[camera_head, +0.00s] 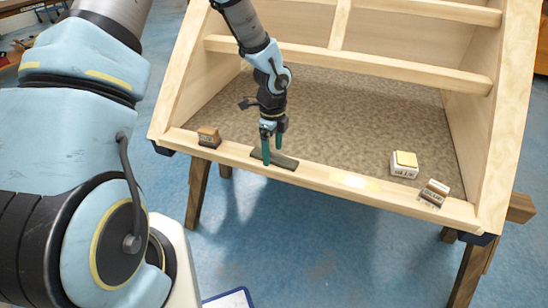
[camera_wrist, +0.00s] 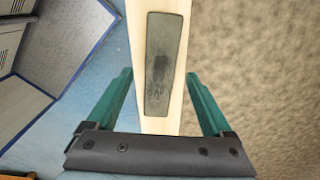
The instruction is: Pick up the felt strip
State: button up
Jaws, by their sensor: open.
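The felt strip (camera_head: 283,160) is a flat, dark grey-green piece lying on the front wooden rail of the frame. In the wrist view the strip (camera_wrist: 162,62) lies lengthwise along the pale rail, between and ahead of my fingers. My gripper (camera_head: 273,148) is over the strip with its teal fingers pointing down. In the wrist view my gripper (camera_wrist: 160,88) is open, with one finger on each side of the rail and nothing held. In the head view the fingers hide part of the strip. I cannot tell whether they touch it.
On the front rail (camera_head: 330,180) a small brown block (camera_head: 208,137) stands left of the strip. Wooden crossbars (camera_head: 360,65) span the frame behind. Blue floor (camera_head: 320,250) lies in front.

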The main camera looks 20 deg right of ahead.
jog(key=shift+f, duration=0.55)
grip_shut()
